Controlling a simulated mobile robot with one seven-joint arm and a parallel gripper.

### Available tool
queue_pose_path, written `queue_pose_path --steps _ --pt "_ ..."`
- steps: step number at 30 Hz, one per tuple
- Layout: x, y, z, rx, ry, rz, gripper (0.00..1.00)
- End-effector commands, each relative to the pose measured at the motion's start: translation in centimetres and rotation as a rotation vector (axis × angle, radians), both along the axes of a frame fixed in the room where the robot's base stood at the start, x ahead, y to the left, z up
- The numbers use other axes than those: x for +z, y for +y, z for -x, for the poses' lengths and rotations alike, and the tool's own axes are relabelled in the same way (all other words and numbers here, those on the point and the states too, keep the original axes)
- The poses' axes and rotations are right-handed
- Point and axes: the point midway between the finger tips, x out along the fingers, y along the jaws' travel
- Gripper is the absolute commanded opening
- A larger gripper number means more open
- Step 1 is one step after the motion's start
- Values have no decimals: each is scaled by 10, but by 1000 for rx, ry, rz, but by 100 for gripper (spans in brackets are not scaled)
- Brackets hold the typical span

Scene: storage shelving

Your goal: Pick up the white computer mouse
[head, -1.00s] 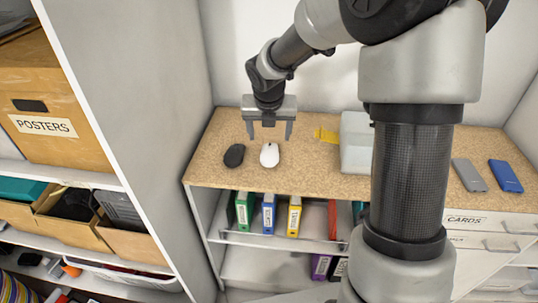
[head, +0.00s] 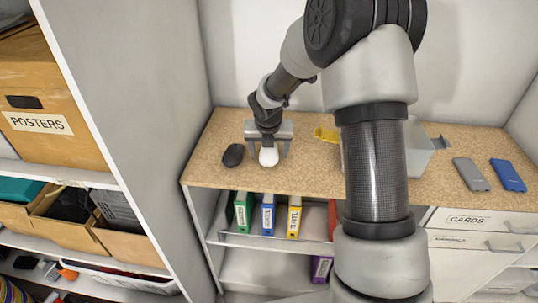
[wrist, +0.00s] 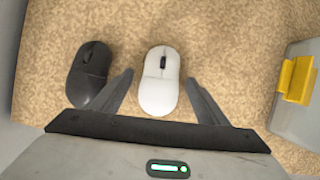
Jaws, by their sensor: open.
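The white computer mouse (head: 268,157) lies on the speckled tan countertop. In the wrist view the white mouse (wrist: 160,82) sits between the two fingers of my gripper (wrist: 160,88), with a gap on each side. My gripper (head: 268,150) is open and low over the mouse in the head view, where it hides the mouse's far part. A black mouse (head: 233,155) lies just to the left. In the wrist view the black mouse (wrist: 90,73) is close beside my left finger; I cannot tell whether they touch.
A translucent bin (head: 418,155) with a yellow piece (head: 326,134) near it stands to the right, partly hidden by my arm. A grey device (head: 470,174) and a blue device (head: 507,175) lie farther right. A tall shelf wall (head: 130,120) rises at left.

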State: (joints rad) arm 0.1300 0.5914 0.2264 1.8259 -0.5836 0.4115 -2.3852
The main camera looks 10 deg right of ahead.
Motion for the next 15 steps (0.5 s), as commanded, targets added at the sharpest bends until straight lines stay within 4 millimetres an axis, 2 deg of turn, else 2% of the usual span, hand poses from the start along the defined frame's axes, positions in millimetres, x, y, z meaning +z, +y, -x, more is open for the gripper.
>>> queue_pose_path --steps 2,9,10,15 --pt "1 0 0 0 0 0 68" --pt "1 0 0 0 0 0 28" --pt "1 0 0 0 0 0 25" --pt "1 0 0 0 0 0 25"
